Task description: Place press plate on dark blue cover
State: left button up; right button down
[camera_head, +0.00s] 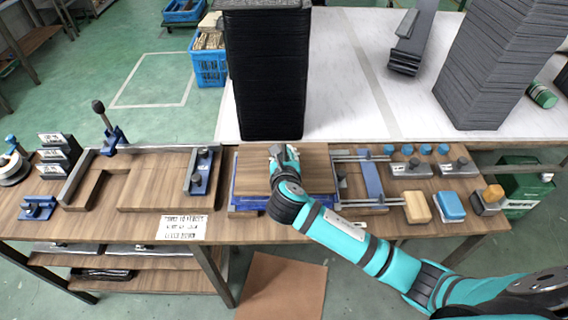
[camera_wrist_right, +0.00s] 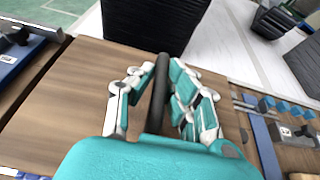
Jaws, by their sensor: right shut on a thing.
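The press plate (camera_head: 318,168) is a flat brown wooden board with a dark upright bar handle (camera_wrist_right: 158,90). It lies over the dark blue cover (camera_head: 250,204), whose blue edges show at the left and front; the rest is hidden under the board. I cannot tell if the two touch. My right gripper (camera_head: 281,153) is above the board's middle, and in the right wrist view its fingers (camera_wrist_right: 165,88) are shut around the handle. The board also shows in the right wrist view (camera_wrist_right: 88,82). My left gripper is not in view.
A tall black stack (camera_head: 268,75) stands just behind the board. A wooden fixture with a clamp (camera_head: 150,180) is on the left. A rail frame with a blue bar (camera_head: 371,180) and several small blocks (camera_head: 417,207) are on the right. A paper label (camera_head: 178,227) lies in front.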

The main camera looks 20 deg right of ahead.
jog(key=shift+f, duration=1.7)
jog(key=shift+f, duration=0.1)
jog(key=c, duration=1.3)
grip_release()
jog(key=v, duration=1.2)
jog(key=shift+s, duration=0.1)
